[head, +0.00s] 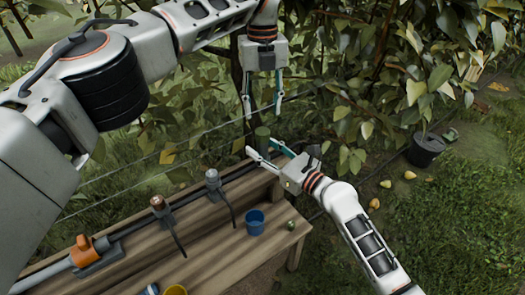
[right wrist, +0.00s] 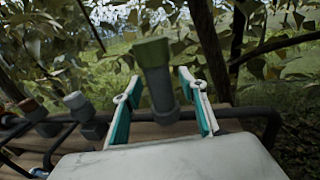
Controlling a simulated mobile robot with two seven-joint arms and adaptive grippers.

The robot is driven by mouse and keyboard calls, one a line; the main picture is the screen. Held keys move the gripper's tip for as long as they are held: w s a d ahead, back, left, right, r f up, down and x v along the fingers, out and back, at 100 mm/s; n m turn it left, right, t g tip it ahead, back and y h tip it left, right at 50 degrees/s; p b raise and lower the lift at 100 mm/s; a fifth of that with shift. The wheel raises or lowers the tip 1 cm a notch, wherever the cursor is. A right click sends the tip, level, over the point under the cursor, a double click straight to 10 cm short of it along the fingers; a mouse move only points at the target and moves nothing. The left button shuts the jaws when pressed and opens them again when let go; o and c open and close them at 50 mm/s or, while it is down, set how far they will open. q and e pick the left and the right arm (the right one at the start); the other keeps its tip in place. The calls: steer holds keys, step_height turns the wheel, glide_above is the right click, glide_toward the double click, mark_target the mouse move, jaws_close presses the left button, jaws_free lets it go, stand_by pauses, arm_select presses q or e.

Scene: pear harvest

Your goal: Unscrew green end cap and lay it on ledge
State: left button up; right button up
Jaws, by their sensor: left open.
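The green end cap (head: 262,131) sits on top of an upright grey pipe stub at the far end of the bench pipe; in the right wrist view the cap (right wrist: 151,52) tops the grey stub (right wrist: 160,88). My left gripper (head: 262,115) points down above the cap, open and empty, its fingers apart on either side. My right gripper (head: 262,148) is at the stub below the cap. In the right wrist view its fingers (right wrist: 160,110) stand on both sides of the stub, with small gaps showing. The wooden ledge (head: 205,205) runs along the bench.
A grey-topped valve (head: 213,180), a brown-topped valve (head: 158,203) and an orange valve (head: 88,250) line the pipe. A blue cup (head: 255,222), a yellow cup (head: 175,290) and a small green item (head: 291,225) are on the bench. Foliage and wires surround the left gripper.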

jaws_close()
steer(key=shift+o, duration=1)
jaws_free()
